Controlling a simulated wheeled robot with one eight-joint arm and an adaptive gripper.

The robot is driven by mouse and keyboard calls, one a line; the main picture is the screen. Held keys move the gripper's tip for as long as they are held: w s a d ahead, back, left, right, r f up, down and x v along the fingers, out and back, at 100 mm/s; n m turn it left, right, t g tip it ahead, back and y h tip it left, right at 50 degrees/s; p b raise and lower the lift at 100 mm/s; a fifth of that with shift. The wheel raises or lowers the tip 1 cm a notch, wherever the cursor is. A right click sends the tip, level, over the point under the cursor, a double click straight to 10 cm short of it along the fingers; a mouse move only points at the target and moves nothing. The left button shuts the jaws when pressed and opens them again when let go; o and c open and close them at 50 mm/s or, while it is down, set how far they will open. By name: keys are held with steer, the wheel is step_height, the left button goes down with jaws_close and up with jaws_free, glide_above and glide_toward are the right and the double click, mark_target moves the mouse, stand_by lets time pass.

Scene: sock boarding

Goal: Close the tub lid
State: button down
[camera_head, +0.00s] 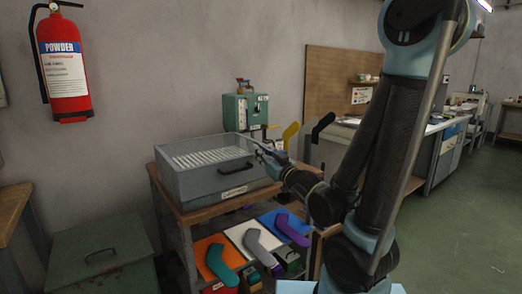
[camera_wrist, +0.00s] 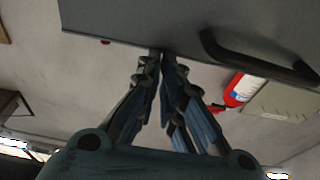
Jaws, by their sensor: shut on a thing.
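The grey tub (camera_head: 188,188) stands on a wooden table, with pale slats visible through its top. A dark bar handle (camera_head: 237,169) is on its near side. My gripper (camera_head: 262,149) is at the tub's upper right edge. In the wrist view, its fingers (camera_wrist: 161,54) are close together at the edge of a grey panel (camera_wrist: 140,20) with a black handle (camera_wrist: 255,62). The gripper is shut on this edge. I cannot tell clearly whether this panel is the lid or a wall of the tub.
Blue, white and orange boards (camera_head: 207,246) with socks or sock shapes lie on a lower shelf in front. A green bin (camera_head: 105,255) stands at lower left. A green machine (camera_head: 243,110) is behind the tub. A red extinguisher (camera_head: 62,60) hangs on the wall. Floor at right is clear.

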steer(key=shift+w+d+f, duration=0.15)
steer(key=shift+w+f, duration=0.05)
steer(key=shift+f, duration=0.3)
steer(key=shift+w+d+f, duration=0.1)
steer(key=shift+w+f, duration=0.1)
steer(key=shift+f, duration=0.3)
steer(key=shift+s+d, duration=0.1)
steer(key=shift+s, duration=0.05)
steer(key=shift+r, duration=0.2)
